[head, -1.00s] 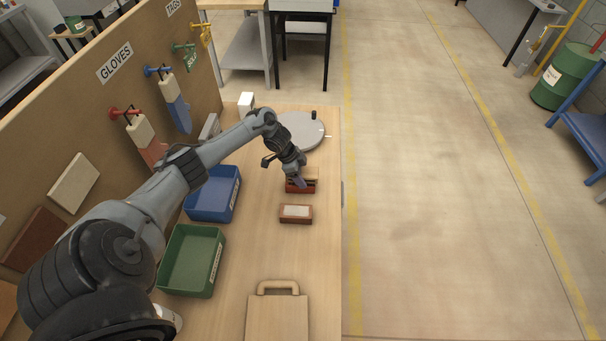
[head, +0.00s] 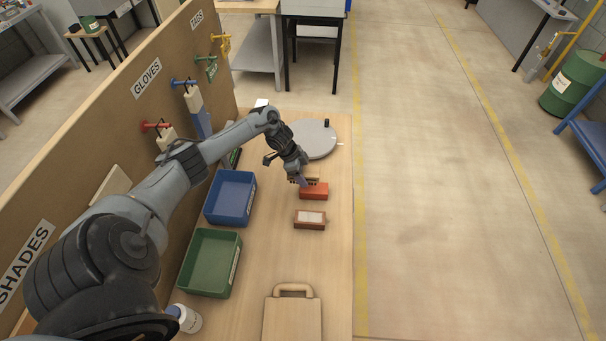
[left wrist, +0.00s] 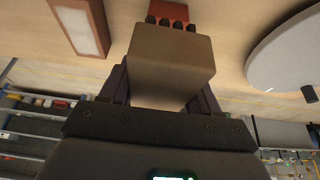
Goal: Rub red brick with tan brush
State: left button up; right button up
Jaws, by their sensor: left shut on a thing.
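My left gripper (head: 301,181) is shut on the tan brush (left wrist: 172,62), whose tan block fills the middle of the left wrist view. Its dark bristles (left wrist: 171,24) point at the red brick (left wrist: 169,9). In the head view the red brick (head: 314,192) lies flat on the wooden bench, bright orange-red. The brush (head: 312,180) is at the brick's far edge, partly hidden by my gripper. I cannot tell whether the bristles touch the brick. My right gripper is in neither view.
A brown brick with a pale panel (head: 310,217) lies nearer on the bench. A grey round plate (head: 313,138) is behind. Blue (head: 231,197) and green (head: 209,263) bins stand left, by the pegboard (head: 150,110). A wooden board with a handle (head: 292,318) lies in front.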

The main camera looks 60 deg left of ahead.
aim_at(305, 170)
pick_arm(q)
jog(key=shift+w+r+p, duration=0.1)
jog(key=shift+r+p, duration=0.95)
jog(key=shift+r, duration=0.45)
